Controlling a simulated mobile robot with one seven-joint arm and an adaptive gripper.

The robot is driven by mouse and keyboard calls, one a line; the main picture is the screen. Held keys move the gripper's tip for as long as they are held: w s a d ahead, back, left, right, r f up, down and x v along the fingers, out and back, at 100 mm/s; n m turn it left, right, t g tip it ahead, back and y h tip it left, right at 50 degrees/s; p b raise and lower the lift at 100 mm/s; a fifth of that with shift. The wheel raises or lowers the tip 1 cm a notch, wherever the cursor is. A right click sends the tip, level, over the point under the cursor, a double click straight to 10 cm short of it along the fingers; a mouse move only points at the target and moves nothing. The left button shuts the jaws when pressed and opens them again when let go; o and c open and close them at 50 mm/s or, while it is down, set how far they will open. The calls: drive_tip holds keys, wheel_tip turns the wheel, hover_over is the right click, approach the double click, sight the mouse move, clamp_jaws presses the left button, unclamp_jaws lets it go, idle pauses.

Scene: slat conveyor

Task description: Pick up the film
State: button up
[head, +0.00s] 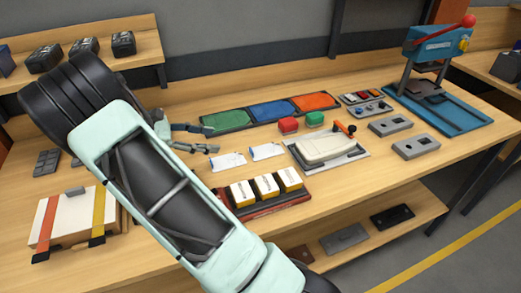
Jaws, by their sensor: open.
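I cannot make out for certain which thing is the film. Two small white flat pieces with dark marks lie side by side on the wooden bench (420,165), a left one (229,161) and a right one (267,151); either might be it, but I cannot tell. My gripper (213,138) is open and empty, its two fingers pointing right. In the picture it is just above and left of the left white piece, near the green tray. Its height above the bench is unclear. My arm hides part of the bench's left side.
Green (226,121), blue (270,111) and orange (314,102) trays lie behind. A red holder (283,204) with three white-yellow boxes is in front. A pale sealer-like device (328,148) stands to the right, and a blue press (437,50) at back right. A strapped box (70,217) sits left.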

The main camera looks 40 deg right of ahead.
sight(251, 151)
drive_tip(key=shift+n+g+h, duration=0.3)
drive_tip(key=shift+n+g, duration=0.2)
drive_tip(key=f, duration=0.1)
drive_tip(key=d+f, duration=0.2)
drive_tip(key=shift+s+f, duration=0.15)
drive_tip(key=shift+f, duration=0.25)
drive_tip(key=x, duration=1)
drive_tip(key=shift+s+d+f+p, duration=0.15)
drive_tip(key=shift+f+p, duration=0.2)
drive_tip(key=shift+f, duration=0.05)
drive_tip(key=shift+c, duration=0.5)
drive_tip(key=c, duration=0.8)
